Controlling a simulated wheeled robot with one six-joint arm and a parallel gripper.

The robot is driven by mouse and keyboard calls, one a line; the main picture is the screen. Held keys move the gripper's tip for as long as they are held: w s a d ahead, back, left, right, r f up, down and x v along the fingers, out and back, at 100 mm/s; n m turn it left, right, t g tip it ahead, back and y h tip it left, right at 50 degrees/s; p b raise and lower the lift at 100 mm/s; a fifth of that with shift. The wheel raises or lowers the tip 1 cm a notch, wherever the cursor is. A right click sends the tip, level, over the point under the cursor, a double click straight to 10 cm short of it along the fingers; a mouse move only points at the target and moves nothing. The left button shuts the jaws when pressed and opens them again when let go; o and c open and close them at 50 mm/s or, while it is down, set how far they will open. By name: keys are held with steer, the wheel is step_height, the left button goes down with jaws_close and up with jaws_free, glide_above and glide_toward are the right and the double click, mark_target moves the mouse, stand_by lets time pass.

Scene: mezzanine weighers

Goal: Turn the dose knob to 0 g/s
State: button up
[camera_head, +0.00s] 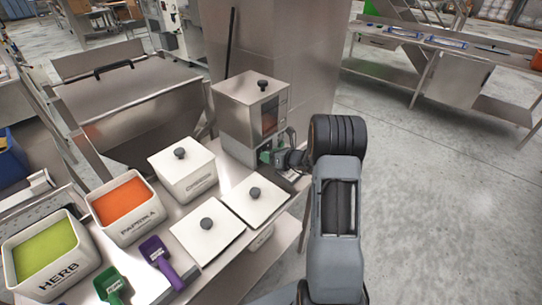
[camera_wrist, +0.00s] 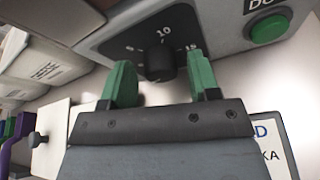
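The black dose knob (camera_wrist: 160,60) sits on a grey panel in the wrist view, under a printed scale with 10 above it and 15 to its right. Where the knob points is too unclear to tell. My gripper (camera_wrist: 162,80) has its two green fingers apart, one on each side of the knob, with visible gaps between fingers and knob. In the head view my gripper (camera_head: 272,156) is at the front of the steel dispenser (camera_head: 235,122), and the arm hides the knob there.
A green button (camera_wrist: 268,28) is right of the knob. A white card with blue letters (camera_wrist: 267,140) lies below. Open floor is at right.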

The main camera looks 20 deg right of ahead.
steer(key=v, duration=1.3)
steer(key=shift+s+d+r+b, duration=0.1)
steer(key=shift+s+d+b, duration=0.1)
steer(key=shift+s+b, duration=0.15)
